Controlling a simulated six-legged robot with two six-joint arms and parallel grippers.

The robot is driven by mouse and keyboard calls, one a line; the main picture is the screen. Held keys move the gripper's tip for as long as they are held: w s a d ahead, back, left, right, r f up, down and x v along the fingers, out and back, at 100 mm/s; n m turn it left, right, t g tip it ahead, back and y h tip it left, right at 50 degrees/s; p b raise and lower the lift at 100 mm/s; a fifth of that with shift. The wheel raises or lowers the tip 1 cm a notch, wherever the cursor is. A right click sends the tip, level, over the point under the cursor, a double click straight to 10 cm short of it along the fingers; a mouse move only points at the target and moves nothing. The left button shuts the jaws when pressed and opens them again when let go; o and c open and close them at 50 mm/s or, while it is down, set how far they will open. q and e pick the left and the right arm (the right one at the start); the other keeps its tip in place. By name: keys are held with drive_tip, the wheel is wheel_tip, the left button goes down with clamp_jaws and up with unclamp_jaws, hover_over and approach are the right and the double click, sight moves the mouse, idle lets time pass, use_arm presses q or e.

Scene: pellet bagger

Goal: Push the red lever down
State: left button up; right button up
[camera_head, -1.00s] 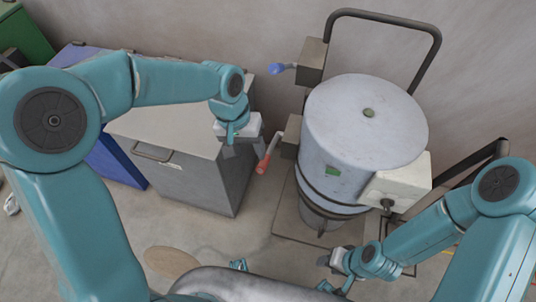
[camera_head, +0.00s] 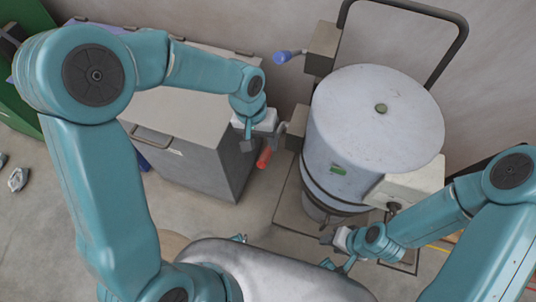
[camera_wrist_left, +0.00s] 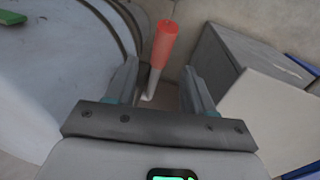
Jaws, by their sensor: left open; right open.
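The red lever (camera_head: 264,157) hangs from the grey box (camera_head: 297,127) on the left side of the pale drum machine and points down and left. My left gripper (camera_head: 265,139) is open at the lever, hiding part of its metal arm. In the left wrist view, the red grip (camera_wrist_left: 164,44) stands just beyond the fingertips, and its metal arm runs back between the two open fingers (camera_wrist_left: 158,70). I cannot tell whether a finger touches it. My right gripper (camera_head: 332,239) is low in front of the machine, away from the lever.
The pale drum (camera_head: 375,120) stands right of the lever, with a white box (camera_head: 410,183) on its front. A blue-handled lever (camera_head: 285,57) sits higher up. A grey cabinet (camera_head: 200,152) stands close on the left. A dark tube frame (camera_head: 425,12) rises behind the drum.

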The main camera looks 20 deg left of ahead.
sight(266, 152)
use_arm(q)
drive_tip(key=f, duration=0.2)
drive_tip(key=d+f, duration=0.1)
drive_tip(key=f, duration=0.2)
drive_tip(key=f+b, duration=0.1)
drive_tip(key=f, duration=0.1)
drive_tip(key=shift+d+f, duration=0.15)
drive_tip(key=shift+f, duration=0.2)
drive_tip(key=shift+w+f, duration=0.15)
drive_tip(key=shift+f, duration=0.15)
use_arm(e)
drive_tip(key=shift+s+f, duration=0.1)
drive_tip(key=shift+f, duration=0.6)
